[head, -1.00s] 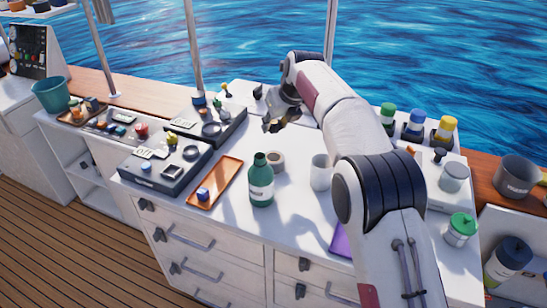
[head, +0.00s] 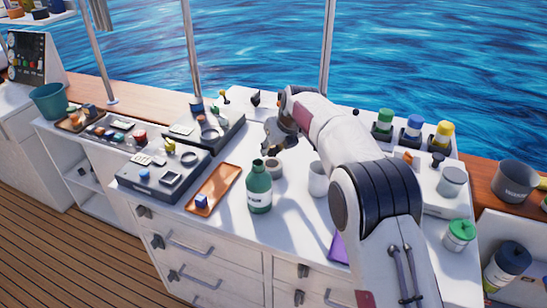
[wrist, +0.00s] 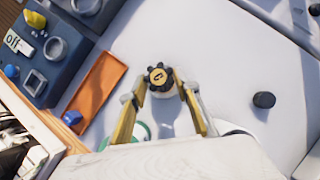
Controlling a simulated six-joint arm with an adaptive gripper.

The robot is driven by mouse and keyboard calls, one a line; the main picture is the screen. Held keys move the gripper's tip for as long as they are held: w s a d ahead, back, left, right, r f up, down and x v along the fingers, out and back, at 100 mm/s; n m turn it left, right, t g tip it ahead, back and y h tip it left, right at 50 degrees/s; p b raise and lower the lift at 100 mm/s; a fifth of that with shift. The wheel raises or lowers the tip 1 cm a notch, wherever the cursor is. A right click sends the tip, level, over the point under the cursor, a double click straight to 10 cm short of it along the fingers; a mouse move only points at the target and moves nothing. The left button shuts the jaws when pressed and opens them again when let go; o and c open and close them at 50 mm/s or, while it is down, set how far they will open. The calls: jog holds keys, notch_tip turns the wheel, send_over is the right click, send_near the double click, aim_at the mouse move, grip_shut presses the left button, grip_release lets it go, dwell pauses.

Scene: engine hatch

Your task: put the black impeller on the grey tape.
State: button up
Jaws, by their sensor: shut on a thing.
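The black impeller (wrist: 157,77) is a small toothed black wheel with a gold-coloured hub. My gripper (wrist: 163,84) is shut on it, with one finger on each side. In the head view my gripper (head: 277,145) hangs low over the white worktop, just above the grey tape (head: 274,168). The tape is a small grey roll lying flat between the green bottle and the white cup. In the wrist view the impeller and fingers cover most of what lies below. I cannot tell whether the impeller touches the tape.
A green bottle (head: 259,188) stands close in front of the tape, and a white cup (head: 318,180) to its right. An orange tray (head: 214,188) with a blue piece lies to the left. A black round piece (wrist: 264,100) lies on clear worktop right of my gripper.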

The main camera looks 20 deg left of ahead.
aim_at(275, 155)
jog(key=shift+f, duration=1.85)
jog(key=shift+f, duration=0.15)
jog(key=o, duration=1.1)
jog(key=shift+r, duration=0.2)
jog(key=shift+s+d+r, duration=0.1)
jog(key=shift+r, duration=0.1)
jog(key=v, duration=1.1)
jog(key=shift+r, duration=0.2)
